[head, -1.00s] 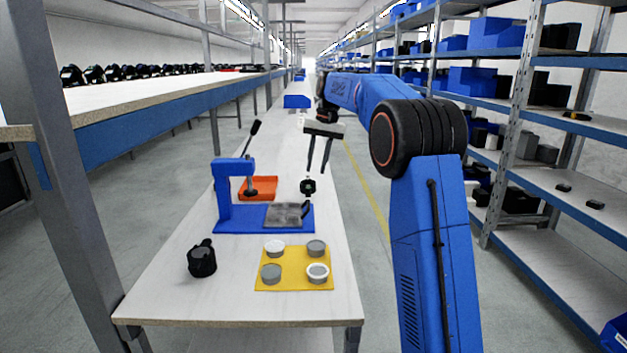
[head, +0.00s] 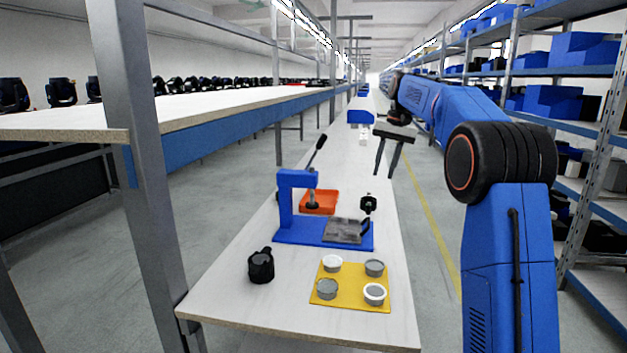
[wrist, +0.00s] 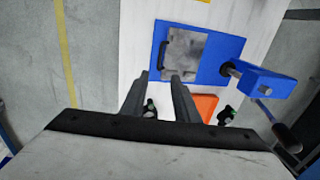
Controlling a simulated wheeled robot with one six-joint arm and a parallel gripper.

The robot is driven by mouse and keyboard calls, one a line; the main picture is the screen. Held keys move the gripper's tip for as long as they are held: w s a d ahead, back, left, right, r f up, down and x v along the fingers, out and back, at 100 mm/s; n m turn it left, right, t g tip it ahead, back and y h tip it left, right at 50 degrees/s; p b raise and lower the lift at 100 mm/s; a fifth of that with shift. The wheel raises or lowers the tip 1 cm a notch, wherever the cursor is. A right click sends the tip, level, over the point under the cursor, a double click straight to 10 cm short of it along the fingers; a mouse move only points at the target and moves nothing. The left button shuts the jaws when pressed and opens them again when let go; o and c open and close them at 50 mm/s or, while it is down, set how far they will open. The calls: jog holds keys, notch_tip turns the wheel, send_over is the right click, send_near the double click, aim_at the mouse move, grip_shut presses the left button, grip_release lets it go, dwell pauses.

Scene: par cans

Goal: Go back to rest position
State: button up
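My gripper (head: 385,172) is in the air over the far part of the white bench (head: 230,295), its two dark fingers pointing down and apart. It is open, with nothing between its fingers. In the wrist view my gripper (wrist: 160,77) shows the same gap over the bench. The blue press (head: 297,190) stands on its blue base, with a grey plate (head: 343,231) on it. A small black part (head: 369,204) is on the bench beside the press, nearer than my gripper in the head view.
An orange tray (head: 320,203) sits behind the press. A yellow mat (head: 350,295) with several round cans lies at the near end, a black part (head: 261,266) to its left. A long shelf (head: 60,124) runs left, and racks with blue bins (head: 553,100) stand right.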

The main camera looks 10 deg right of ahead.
jog(key=s+a+n+t+h, duration=0.1)
jog(key=s+a, duration=0.1)
jog(key=s, duration=1.1)
jog(key=s+a+t, duration=0.1)
jog(key=s+a, duration=0.2)
jog(key=s, duration=1)
jog(key=s+f+n+t, duration=0.1)
jog(key=s+f, duration=0.9)
jog(key=s, duration=0.3)
jog(key=s+a+f+n+t+h, duration=0.1)
jog(key=s+f, duration=0.8)
jog(key=s, duration=0.4)
jog(key=shift+s+f, duration=0.2)
jog(key=shift+f, duration=0.15)
